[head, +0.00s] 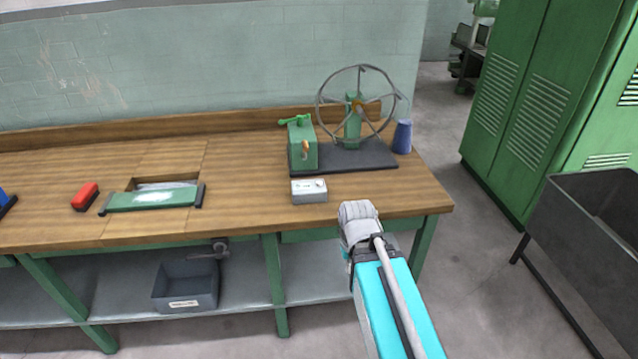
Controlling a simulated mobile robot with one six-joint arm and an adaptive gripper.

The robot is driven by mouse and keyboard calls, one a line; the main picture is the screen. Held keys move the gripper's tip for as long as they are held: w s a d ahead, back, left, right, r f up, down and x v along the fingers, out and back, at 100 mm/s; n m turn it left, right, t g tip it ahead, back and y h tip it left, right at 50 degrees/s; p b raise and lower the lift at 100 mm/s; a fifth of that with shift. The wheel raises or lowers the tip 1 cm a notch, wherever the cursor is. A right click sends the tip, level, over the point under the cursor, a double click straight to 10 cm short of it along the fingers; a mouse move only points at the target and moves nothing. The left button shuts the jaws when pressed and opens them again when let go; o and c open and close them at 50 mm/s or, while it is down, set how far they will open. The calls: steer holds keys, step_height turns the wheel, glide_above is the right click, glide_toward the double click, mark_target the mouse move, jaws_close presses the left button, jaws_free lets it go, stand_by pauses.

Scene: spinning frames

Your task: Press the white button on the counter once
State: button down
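A small pale box with a whitish top (309,187) sits near the front edge of the wooden counter (240,205), right of the middle. It appears to be the white button; small marks show on its top, too small to make out. My arm comes in from the lower right, and its grey ribbed end, my gripper (358,214), is at the counter's front edge, right of the box and a little nearer the camera. It looks apart from the box. The fingers cannot be made out, so their opening is hidden.
Behind the box stands a green device with a spoked wheel (352,125) on a dark base, with a blue cone-shaped spool (402,137) beside it. A red block (85,196) and a green plate (153,199) lie left. A dark trough (590,235) stands right.

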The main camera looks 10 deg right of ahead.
stand_by(0.5)
step_height(320, 180, up, 13)
steer(key=m+t+y+p, duration=0.2)
steer(key=t+y+p, duration=0.3)
steer(key=t+p, duration=0.2)
glide_above(320, 183)
steer(key=shift+a, duration=0.1)
steer(key=shift+f, duration=0.1)
step_height(320, 183, down, 9)
steer(key=b, duration=0.8)
steer(key=shift+r, duration=0.2)
